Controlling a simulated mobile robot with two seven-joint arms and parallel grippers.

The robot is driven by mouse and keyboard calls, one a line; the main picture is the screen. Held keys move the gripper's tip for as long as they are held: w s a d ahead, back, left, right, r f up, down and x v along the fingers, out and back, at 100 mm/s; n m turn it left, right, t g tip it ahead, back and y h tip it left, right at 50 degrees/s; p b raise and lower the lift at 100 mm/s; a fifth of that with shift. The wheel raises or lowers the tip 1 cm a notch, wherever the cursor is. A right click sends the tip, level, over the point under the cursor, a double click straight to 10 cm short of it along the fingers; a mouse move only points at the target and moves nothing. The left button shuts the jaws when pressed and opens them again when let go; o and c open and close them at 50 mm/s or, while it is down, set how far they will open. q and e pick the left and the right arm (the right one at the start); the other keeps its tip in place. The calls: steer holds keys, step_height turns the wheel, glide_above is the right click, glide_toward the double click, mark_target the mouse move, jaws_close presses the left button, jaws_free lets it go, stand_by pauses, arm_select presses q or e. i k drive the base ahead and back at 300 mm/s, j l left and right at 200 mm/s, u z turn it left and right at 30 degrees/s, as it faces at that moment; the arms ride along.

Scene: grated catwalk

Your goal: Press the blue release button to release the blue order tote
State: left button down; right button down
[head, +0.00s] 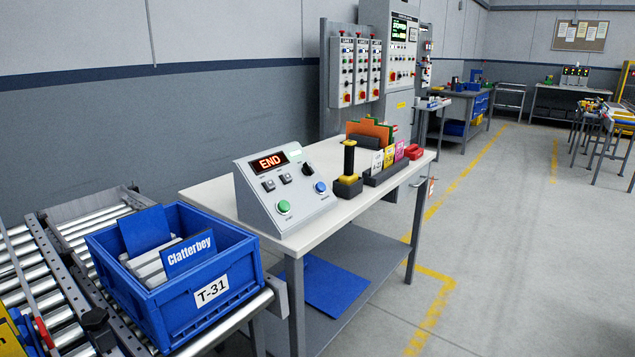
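The blue button (320,187) is on the right side of the sloped grey control box (287,200), which stands on the white-topped table. The box also has a green button (284,206), a black knob and a display reading "END". The blue tote (172,303), labelled "T-31", sits at the end of the roller conveyor at the lower left. It holds a blue "Clatterboy" item (189,254), another blue piece and light grey items. Neither of my grippers shows in the head view, and nothing touches the button.
The table (215,198) also carries a black-handled stamp or lever (348,172) and a holder of coloured cards (387,168). The roller conveyor (84,228) runs along the left. Wall panels with buttons stand behind.

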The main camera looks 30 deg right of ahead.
mark_target(320, 188)
steer(key=i+l, duration=0.15)
steer(key=l, duration=0.3)
steer(key=i+l+u, duration=0.15)
steer(key=l, duration=0.3)
steer(key=i+l, duration=0.1)
steer(key=l, duration=0.35)
steer(key=i+l+u, duration=0.1)
steer(key=l, duration=0.4)
steer(key=i+l, duration=0.1)
steer(key=l, duration=0.4)
steer(key=i+l, duration=0.1)
steer(key=l, duration=0.4)
steer(key=i+l, duration=0.15)
steer(key=l, duration=0.35)
steer(key=i+l, duration=0.1)
steer(key=l, duration=0.4)
